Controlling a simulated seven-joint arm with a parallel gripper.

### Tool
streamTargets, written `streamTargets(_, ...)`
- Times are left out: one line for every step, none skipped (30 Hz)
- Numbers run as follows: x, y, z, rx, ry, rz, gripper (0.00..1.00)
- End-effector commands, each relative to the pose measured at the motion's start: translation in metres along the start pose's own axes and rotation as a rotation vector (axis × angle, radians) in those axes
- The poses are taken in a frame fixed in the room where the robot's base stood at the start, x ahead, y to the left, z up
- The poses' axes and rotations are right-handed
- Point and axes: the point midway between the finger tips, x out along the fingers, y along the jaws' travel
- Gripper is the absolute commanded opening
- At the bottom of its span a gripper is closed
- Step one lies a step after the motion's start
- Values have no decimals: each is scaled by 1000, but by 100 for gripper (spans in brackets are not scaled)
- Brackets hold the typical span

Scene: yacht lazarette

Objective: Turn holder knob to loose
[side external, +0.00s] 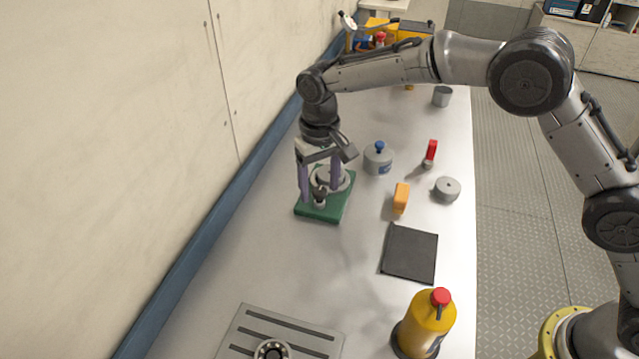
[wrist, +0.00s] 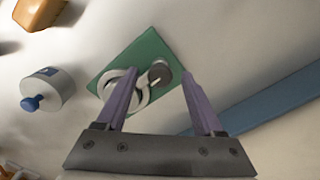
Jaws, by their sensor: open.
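The holder is a green square base (side external: 318,212) with a grey round ring part (side external: 343,180) on it, standing on the bench near the wall. Its dark knob (side external: 320,197) sits at the base's near side. In the wrist view the knob (wrist: 159,73) shows a light pointer line, beside the pale ring (wrist: 139,100) on the green plate (wrist: 143,48). My gripper (side external: 319,190) is above the holder, pointing down, with its purple fingers apart. In the wrist view the open fingers (wrist: 160,82) appear on either side of the knob, with nothing held. I cannot tell how high the fingertips are.
A grey pot with a blue knob (side external: 378,160) stands right of the holder. A yellow bottle (side external: 425,325) and slotted plate (side external: 280,335) are nearer. The wall is close left.

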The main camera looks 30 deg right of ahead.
Motion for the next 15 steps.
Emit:
streamTargets(1, 0, 0, 0, 0, 0, 69)
streamTargets(2, 0, 0, 0, 0, 0, 69)
streamTargets(2, 0, 0, 0, 0, 0, 69)
streamTargets(2, 0, 0, 0, 0, 0, 69)
streamTargets(2, 0, 0, 0, 0, 0, 69)
streamTargets(1, 0, 0, 0, 0, 0, 69)
streamTargets(1, 0, 0, 0, 0, 0, 69)
streamTargets(1, 0, 0, 0, 0, 0, 69)
streamTargets(1, 0, 0, 0, 1, 0, 64)
streamTargets(1, 0, 0, 0, 1, 0, 58)
streamTargets(1, 0, 0, 0, 1, 0, 53)
streamTargets(1, 0, 0, 0, 1, 0, 46)
streamTargets(1, 0, 0, 0, 1, 0, 40)
streamTargets(1, 0, 0, 0, 1, 0, 35)
streamTargets(1, 0, 0, 0, 1, 0, 28)
